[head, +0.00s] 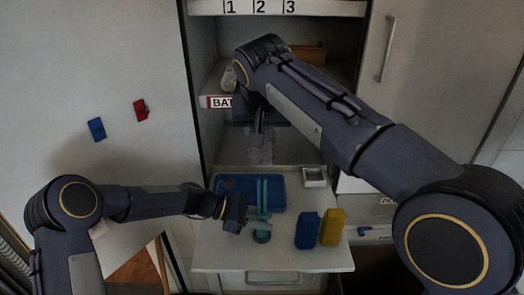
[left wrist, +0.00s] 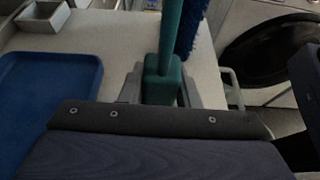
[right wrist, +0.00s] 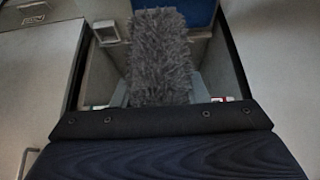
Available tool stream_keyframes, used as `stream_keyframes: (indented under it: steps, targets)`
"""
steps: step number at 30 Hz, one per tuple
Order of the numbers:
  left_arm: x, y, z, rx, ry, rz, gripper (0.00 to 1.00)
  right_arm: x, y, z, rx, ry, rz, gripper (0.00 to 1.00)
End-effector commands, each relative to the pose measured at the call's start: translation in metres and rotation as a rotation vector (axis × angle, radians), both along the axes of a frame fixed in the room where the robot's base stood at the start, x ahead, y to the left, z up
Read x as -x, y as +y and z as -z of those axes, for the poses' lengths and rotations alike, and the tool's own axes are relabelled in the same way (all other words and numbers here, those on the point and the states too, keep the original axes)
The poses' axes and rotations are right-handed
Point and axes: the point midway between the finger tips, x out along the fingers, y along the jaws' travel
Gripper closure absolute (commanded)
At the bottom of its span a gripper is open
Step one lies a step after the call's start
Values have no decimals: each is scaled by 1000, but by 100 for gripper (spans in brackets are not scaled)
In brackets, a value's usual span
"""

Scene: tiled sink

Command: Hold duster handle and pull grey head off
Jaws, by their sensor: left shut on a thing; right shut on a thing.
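The duster's teal handle (head: 262,195) stands over the pull-out shelf; its thick lower part (left wrist: 163,82) shows in the left wrist view. My left gripper (head: 257,217) is shut on it, a finger on either side. The grey fluffy head (head: 261,153) is above and behind the handle in the head view. My right gripper (head: 259,135) is shut on it. The head (right wrist: 160,58) fills the space between the fingers in the right wrist view. A gap seems to show between head and handle in the head view, but the joint is not clearly visible.
A blue tray (head: 226,187) lies on the white pull-out shelf (head: 285,262), with a small grey box (head: 315,178) behind. Blue (head: 307,231) and yellow (head: 333,227) pieces stand at the right. The open cabinet has a labelled shelf (head: 217,102) near my right arm.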

Motion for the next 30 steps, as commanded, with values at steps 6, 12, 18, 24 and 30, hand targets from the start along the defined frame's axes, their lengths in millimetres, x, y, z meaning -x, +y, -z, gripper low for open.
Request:
stream_keyframes:
  steps: [6,12,18,24,30]
  targets:
    - [0,0,0,0,0,0,99,0,0,-10,1,1,-2,82]
    - [0,0,0,0,0,0,99,0,0,-10,0,1,-1,82]
    - [0,0,0,0,0,0,46,0,0,-10,0,1,-1,82]
    - [0,0,0,0,0,0,46,0,0,-10,0,1,-1,82]
    - [-1,10,-4,0,-1,-3,46,0,0,-10,0,1,-1,82]
